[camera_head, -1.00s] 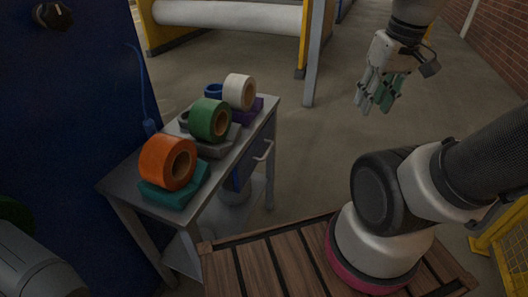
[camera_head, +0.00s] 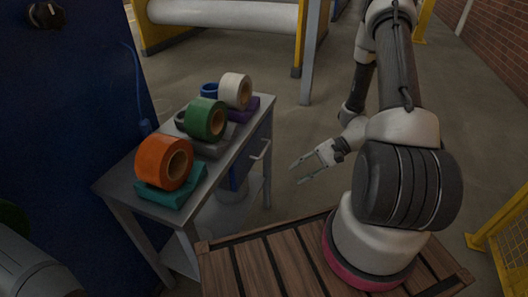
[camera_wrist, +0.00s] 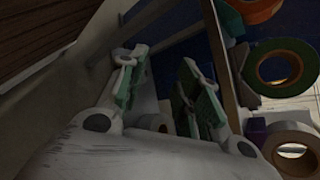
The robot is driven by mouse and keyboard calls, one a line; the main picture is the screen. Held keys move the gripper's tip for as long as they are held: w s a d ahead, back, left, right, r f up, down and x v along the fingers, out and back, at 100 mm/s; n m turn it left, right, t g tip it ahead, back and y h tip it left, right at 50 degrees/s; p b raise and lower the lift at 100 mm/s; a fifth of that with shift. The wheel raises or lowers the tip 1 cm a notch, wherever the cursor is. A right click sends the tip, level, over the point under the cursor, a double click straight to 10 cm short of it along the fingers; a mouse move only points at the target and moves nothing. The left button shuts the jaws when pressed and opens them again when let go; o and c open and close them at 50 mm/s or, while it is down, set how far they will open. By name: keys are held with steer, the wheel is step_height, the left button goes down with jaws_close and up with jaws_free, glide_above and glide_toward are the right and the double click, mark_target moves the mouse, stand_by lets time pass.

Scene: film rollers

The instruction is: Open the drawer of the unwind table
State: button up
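The unwind table (camera_head: 132,190) is a grey metal table at left centre in the head view. Its drawer (camera_head: 240,168) has a blue front facing right, under the tabletop, and looks shut. A pale bar handle (camera_head: 262,150) stands out from that front. My gripper (camera_head: 297,173) is open and empty, to the right of the handle and lower in the picture, with its fingers pointing left toward the table. A gap shows between gripper and handle. In the wrist view my open fingers (camera_wrist: 160,68) show with nothing held between them; the handle cannot be made out in that dark view.
A wooden slatted platform (camera_head: 285,262) lies below my arm. A grey post (camera_head: 311,55) stands behind. Floor between table and arm is clear.

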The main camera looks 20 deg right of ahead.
steer(key=w+a+f+m+t, duration=0.1)
steer(key=w+a+f+t, duration=0.1)
steer(key=w+f+t, duration=0.45)
steer(key=n+t, duration=0.3)
steer(key=t, duration=0.1)
glide_toward(264, 150)
steer(key=x, duration=0.3)
steer(key=shift+g+h, duration=0.25)
steer(key=shift+h, duration=0.05)
steer(key=x, duration=0.7)
steer(key=shift+w+f, duration=0.15)
steer(key=shift+w, duration=0.05)
jaws_close()
